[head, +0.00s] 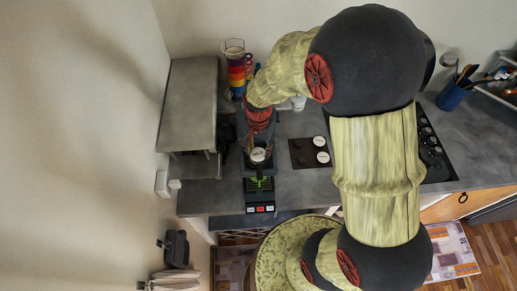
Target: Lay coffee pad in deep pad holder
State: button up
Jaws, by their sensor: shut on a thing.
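My gripper (259,151) points down near the front of the counter, left of centre in the head view. It is shut on a round white coffee pad (258,155) with dark lettering. Just below it in the picture is a small dark device with a green part and a black front with red and white buttons (260,209). A dark part like a handle (259,173) shows under the pad. I cannot clearly make out the deep pad holder, nor whether the pad touches it, as my gripper covers that spot.
A dark tray (297,154) with two more white pads (320,141) lies to the right. Stacked coloured cups (236,68) stand behind, and a grey box-like unit (188,105) is at left. A black hob (432,150) and a blue utensil pot (451,96) are far right.

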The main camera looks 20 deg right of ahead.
jog(key=o, duration=0.8)
jog(key=shift+o, duration=0.2)
jog(key=shift+r, duration=0.1)
jog(key=shift+r+p, duration=1.95)
jog(key=shift+r, duration=1)
